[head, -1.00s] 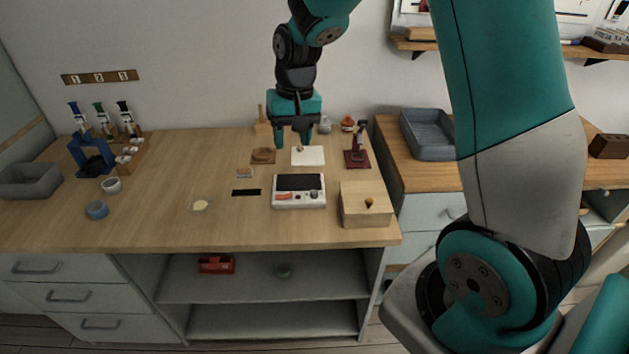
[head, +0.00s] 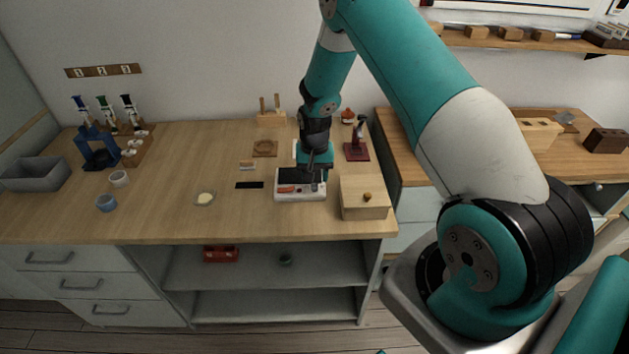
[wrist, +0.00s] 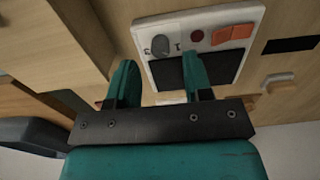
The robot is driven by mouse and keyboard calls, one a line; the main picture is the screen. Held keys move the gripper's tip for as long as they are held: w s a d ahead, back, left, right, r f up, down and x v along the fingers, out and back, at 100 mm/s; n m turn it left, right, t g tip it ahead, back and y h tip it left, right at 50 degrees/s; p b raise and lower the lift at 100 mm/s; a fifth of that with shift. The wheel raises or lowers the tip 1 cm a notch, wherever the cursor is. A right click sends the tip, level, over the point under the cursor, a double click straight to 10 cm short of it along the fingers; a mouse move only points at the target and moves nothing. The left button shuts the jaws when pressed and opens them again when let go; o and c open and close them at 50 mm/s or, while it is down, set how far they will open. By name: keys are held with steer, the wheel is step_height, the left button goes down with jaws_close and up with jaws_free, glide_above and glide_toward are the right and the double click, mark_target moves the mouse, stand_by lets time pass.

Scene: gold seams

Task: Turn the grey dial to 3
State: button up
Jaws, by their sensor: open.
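The grey dial (wrist: 162,46) is a round knob on the front panel of a white device (wrist: 148,30) with a dark screen. Marks around the dial are too small to read. A dark red button (wrist: 197,36) and orange-red switches (wrist: 232,34) sit beside it. In the head view the device (head: 287,197) stands on the wooden bench, with the dial at its right end, mostly hidden by my gripper (head: 318,180). In the wrist view my gripper (wrist: 160,62) is open and empty, its fingers on either side of the dial's line. I cannot tell whether they touch it.
A wooden box (head: 365,208) with a knob stands close right of the device. A black strip (head: 249,185) lies to its left. A red stand (head: 356,151) is behind to the right. The bench's left middle is mostly clear around a small pale dish (head: 205,198).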

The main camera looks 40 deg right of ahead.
mark_target(314, 186)
steer(key=shift+f, duration=1.9)
jaws_close()
steer(key=shift+m, duration=0.3)
steer(key=shift+f+m+b, duration=0.1)
steer(key=shift+m+b, duration=0.7)
steer(key=shift+m, duration=0.4)
steer(key=shift+w+a+m+b, duration=0.1)
steer(key=shift+m+b, duration=0.8)
steer(key=shift+m, duration=1.3)
